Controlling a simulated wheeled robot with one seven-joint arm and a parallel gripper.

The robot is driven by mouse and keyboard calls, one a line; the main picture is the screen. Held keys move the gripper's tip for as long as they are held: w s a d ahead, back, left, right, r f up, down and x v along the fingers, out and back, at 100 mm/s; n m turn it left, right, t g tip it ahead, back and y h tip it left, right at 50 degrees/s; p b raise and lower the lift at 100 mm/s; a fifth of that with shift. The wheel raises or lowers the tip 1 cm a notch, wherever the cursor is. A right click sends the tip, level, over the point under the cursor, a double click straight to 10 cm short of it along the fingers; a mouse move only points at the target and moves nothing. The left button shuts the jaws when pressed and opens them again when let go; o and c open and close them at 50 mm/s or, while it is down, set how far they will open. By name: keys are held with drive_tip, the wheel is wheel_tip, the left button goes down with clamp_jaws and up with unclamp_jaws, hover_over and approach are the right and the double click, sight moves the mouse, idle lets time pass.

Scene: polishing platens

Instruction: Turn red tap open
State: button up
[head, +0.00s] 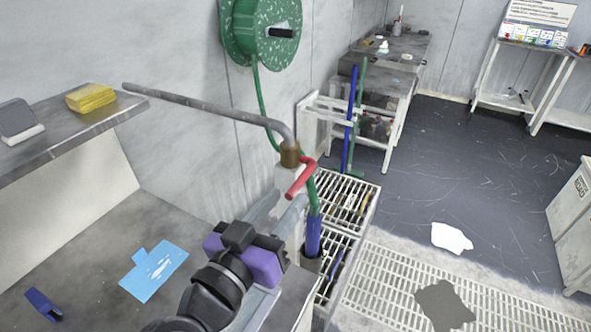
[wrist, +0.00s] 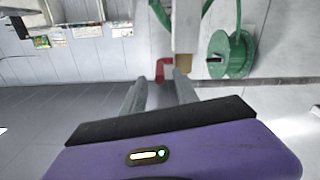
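The red tap (head: 301,180) is a bent red lever on a brass fitting (head: 290,154) at the base of a long grey spout pipe (head: 205,104). In the wrist view the red tap (wrist: 164,68) shows just beyond the fingertips, between their lines, with the brass fitting (wrist: 183,63) to its right. My gripper (wrist: 163,82) has its two grey fingers apart, with nothing visible held between them. In the head view my gripper (head: 284,207) reaches up from below, close under the red lever. Whether a finger touches the lever cannot be told.
A green hose reel (head: 262,32) hangs on the wall behind the tap, its hose running down beside the fitting. A shelf (head: 75,130) with a yellow sponge (head: 91,97) is at left. A blue cloth or dustpan (head: 154,270) lies on the worktop. Metal grating (head: 390,290) is at right.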

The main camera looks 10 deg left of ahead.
sight(311, 168)
drive_tip(key=shift+p+x, duration=0.9)
drive_tip(key=shift+x, duration=2.95)
clamp_jaws()
